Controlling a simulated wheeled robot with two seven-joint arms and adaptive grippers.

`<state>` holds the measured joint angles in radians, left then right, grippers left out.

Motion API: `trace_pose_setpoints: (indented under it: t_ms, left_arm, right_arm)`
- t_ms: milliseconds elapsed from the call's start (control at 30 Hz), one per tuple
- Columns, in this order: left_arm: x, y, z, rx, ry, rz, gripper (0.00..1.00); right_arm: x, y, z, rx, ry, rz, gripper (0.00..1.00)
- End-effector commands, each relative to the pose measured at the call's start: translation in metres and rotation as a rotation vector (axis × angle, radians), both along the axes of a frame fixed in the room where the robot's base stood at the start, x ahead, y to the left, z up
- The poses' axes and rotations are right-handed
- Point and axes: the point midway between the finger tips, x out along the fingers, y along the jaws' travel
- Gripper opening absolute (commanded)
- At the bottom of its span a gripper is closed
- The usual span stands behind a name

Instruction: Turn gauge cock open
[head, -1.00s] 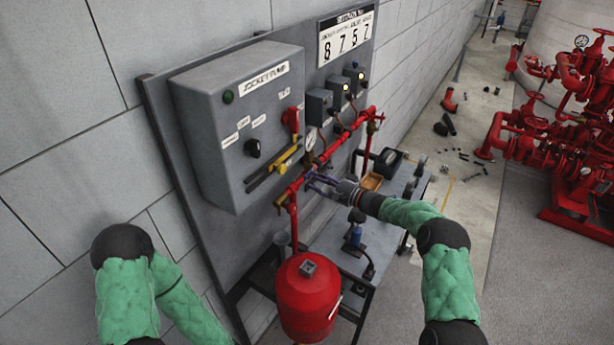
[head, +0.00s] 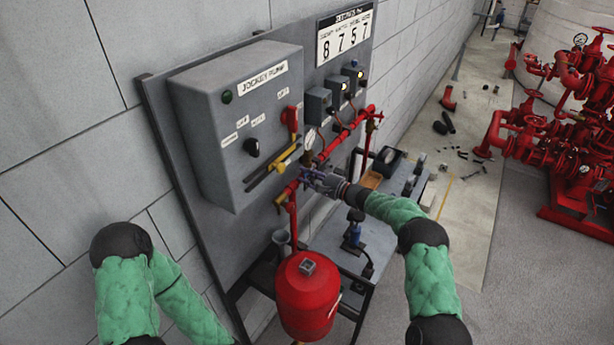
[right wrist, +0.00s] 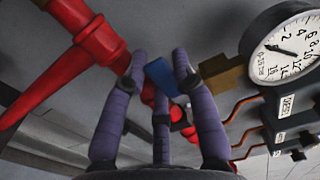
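The pressure gauge (right wrist: 285,48) has a white dial and shows at the upper right of the right wrist view. In the head view the gauge (head: 309,142) stands above the red pipe. A brass fitting (right wrist: 222,74) lies to the left of the gauge, and a small blue lever (right wrist: 160,76), apparently the cock handle, lies left of that. My right gripper (right wrist: 160,66) has its purple fingers spread, with the blue lever showing between the fingertips; contact cannot be told. In the head view my right gripper (head: 310,178) is at the pipe below the gauge. My left gripper is out of view.
The grey jockey pump cabinet (head: 220,150) with yellow and red handles is left of the gauge. A red tank (head: 308,300) stands below my right gripper. A bench (head: 345,258) with tools lies beneath my right arm. Red pipework (right wrist: 95,45) crosses close to the fingers.

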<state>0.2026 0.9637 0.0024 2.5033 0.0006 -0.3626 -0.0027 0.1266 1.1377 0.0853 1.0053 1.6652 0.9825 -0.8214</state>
Motion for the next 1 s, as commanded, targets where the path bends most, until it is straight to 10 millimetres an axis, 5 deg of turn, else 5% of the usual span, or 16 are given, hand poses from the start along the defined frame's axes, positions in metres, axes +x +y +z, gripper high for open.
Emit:
trace_pose_setpoints:
  t_ms: [1000]
  left_arm:
    - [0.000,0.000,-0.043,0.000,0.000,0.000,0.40]
  right_arm:
    - [0.003,-0.002,0.026,0.308,0.424,0.000,0.00]
